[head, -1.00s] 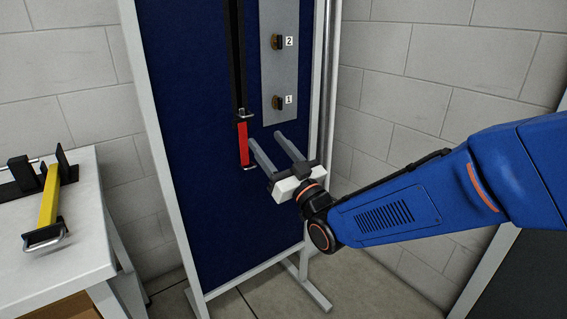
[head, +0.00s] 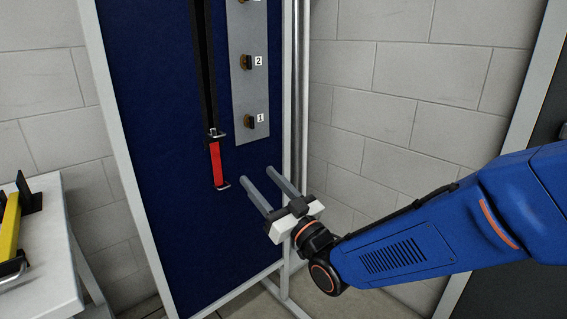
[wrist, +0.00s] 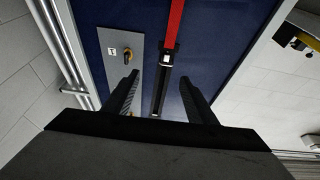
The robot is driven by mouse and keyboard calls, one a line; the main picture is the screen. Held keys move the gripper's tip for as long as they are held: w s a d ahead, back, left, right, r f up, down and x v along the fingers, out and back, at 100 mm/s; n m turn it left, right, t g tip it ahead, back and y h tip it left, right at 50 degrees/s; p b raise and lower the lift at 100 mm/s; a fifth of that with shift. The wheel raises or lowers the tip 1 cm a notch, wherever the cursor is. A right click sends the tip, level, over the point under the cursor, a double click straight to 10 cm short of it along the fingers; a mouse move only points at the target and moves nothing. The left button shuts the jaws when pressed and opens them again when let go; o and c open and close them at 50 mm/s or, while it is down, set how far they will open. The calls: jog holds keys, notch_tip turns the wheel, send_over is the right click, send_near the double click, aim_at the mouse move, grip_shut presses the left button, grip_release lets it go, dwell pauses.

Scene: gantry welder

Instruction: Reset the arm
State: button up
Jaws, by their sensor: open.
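My gripper (head: 257,178) is in front of the lower part of a blue panel in the head view, its two long grey fingers spread apart with nothing between them. My blue arm comes in from the right. In the wrist view my gripper (wrist: 157,90) also shows open, with the panel beyond its fingers. A red handle (head: 217,163) hangs on a black strap-like rail to the left of the fingers, apart from them. The red handle also shows at the top of the wrist view (wrist: 174,22).
A grey plate (head: 247,85) with knobs marked 1 and 2 is on the blue panel (head: 150,120), above my gripper. A white table (head: 62,240) with a yellow-handled tool (head: 10,230) stands at the left. A pale block wall (head: 400,90) is behind and to the right.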

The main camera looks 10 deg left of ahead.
jog(key=w+d+f+m+h, duration=0.2)
jog(key=d+h, duration=0.2)
jog(key=d, duration=0.3)
jog(key=w+d+f+m+h, duration=0.1)
jog(key=w+d+h, duration=0.2)
jog(key=d, duration=0.4)
jog(key=s+d+f+m+g+h, duration=0.1)
jog(key=s+d+f+h, duration=0.15)
jog(key=d, duration=0.35)
jog(key=s+d+f+m+g+h, duration=0.1)
jog(key=d+f+m+g+h, duration=0.15)
jog(key=d, duration=0.45)
jog(key=s+d+f+m+g+h, duration=0.1)
jog(key=s+d+f+g+h, duration=0.1)
jog(key=s+d, duration=0.5)
jog(key=s+d+f+m+g+h, duration=0.2)
jog(key=s+d+f+g, duration=0.2)
jog(key=s+d, duration=0.4)
jog(key=s, duration=0.7)
jog(key=shift+s+f, duration=0.15)
jog(key=shift+s, duration=0.05)
jog(key=shift+g, duration=0.25)
